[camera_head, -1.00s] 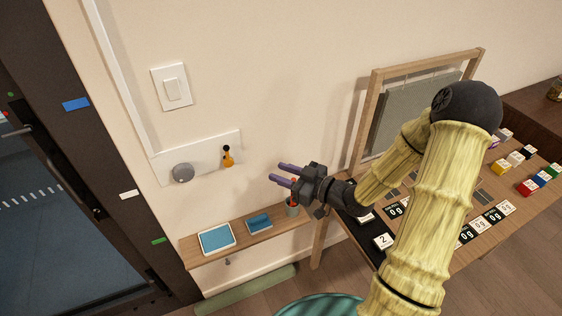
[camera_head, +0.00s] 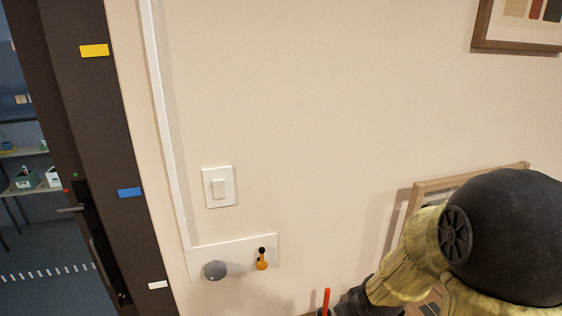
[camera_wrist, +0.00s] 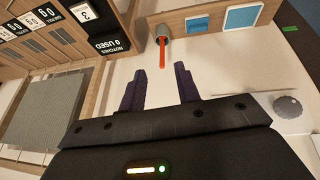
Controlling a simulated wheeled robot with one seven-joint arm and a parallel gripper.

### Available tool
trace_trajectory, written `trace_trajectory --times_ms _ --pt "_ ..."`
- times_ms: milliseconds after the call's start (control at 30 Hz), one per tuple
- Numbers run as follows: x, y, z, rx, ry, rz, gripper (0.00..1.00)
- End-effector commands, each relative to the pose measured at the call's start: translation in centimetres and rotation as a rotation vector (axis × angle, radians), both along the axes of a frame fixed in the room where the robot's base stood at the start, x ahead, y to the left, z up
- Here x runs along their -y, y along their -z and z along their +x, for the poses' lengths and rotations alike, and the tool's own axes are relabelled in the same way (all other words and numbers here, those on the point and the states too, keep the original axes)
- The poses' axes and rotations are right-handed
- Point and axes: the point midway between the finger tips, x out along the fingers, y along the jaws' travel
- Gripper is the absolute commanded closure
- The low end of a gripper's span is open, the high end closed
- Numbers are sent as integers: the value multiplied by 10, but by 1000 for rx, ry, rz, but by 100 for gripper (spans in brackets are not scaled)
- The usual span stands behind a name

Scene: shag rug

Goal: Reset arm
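My gripper (camera_wrist: 160,92) shows in the wrist view with its two purple fingers apart and nothing between them. In that view a red stick in a grey cup (camera_wrist: 163,32) lies beyond the fingertips. In the head view my arm fills the lower right, and its fingers are out of the frame or hidden at the bottom edge. The tip of a red stick (camera_head: 326,298) shows there beside my arm.
A white wall plate (camera_head: 235,245) carries a grey knob (camera_head: 215,270) and an orange-and-black item (camera_head: 262,260). A light switch (camera_head: 219,187) is above. A wooden frame (camera_head: 465,180) stands behind my arm. Label cards (camera_wrist: 105,45) and a shelf with blue items (camera_wrist: 242,17) show in the wrist view.

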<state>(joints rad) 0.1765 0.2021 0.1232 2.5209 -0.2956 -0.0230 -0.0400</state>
Motion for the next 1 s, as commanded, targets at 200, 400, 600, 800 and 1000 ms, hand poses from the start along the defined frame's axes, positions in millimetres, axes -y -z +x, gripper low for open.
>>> trace_trajectory --times_ms 200,400,600,800,1000 --pt "-12 -27 -61 -163 214 58 68" --pt "-17 -31 -77 -213 264 89 68" --pt "-17 -30 -76 -212 263 88 68" --pt "-17 -30 -76 -212 262 86 68" --pt "-17 -30 -76 -211 261 86 68"
